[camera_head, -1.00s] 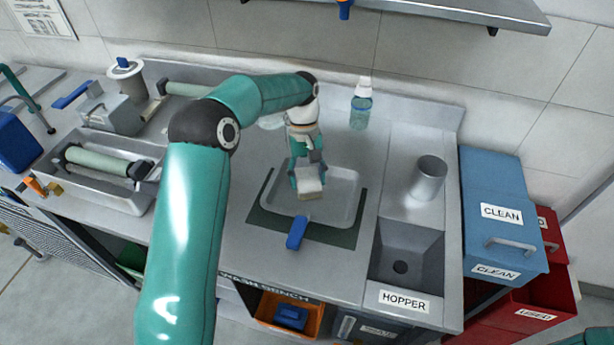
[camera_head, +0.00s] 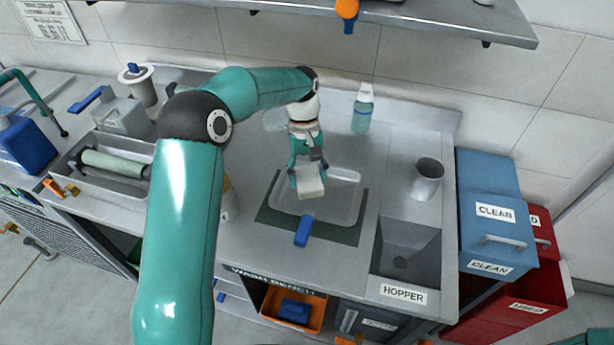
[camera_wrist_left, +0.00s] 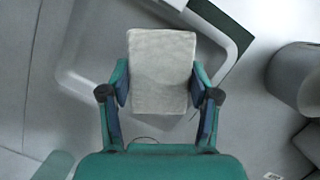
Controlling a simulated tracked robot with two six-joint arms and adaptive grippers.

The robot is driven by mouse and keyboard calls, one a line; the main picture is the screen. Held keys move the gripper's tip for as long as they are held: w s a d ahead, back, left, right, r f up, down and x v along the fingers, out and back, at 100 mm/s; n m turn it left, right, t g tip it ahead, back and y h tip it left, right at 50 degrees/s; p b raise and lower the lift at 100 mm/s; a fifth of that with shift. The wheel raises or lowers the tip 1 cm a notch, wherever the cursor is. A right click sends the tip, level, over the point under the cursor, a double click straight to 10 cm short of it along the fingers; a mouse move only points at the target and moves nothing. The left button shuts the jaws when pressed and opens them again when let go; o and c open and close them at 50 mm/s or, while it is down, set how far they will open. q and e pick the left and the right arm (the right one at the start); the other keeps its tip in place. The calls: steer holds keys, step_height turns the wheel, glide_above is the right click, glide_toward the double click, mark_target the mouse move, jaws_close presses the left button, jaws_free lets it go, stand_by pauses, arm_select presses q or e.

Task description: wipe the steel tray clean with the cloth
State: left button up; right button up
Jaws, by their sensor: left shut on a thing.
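The steel tray (camera_head: 340,202) lies on a dark green mat (camera_head: 345,236) on the bench. My left gripper (camera_head: 306,176) is over the tray's left part, shut on a folded pale cloth (camera_head: 310,184). In the left wrist view the cloth (camera_wrist_left: 162,70) sits between the two fingers of the gripper (camera_wrist_left: 160,92), with the tray's rim (camera_wrist_left: 222,35) behind it. I cannot tell whether the cloth touches the tray floor. The cloth and gripper hide part of the tray. My right gripper is not in view.
A blue-handled tool (camera_head: 303,231) lies at the tray's front edge. A spray bottle (camera_head: 362,108) stands behind, and a steel cup (camera_head: 427,180) stands right, near the hopper (camera_head: 408,250). A roller trough (camera_head: 110,185) is at left.

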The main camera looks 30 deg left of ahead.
arm_select(q)
steer(key=shift+w+d+r+p, duration=0.1)
steer(key=shift+r+p, duration=0.65)
steer(key=shift+r, duration=0.5)
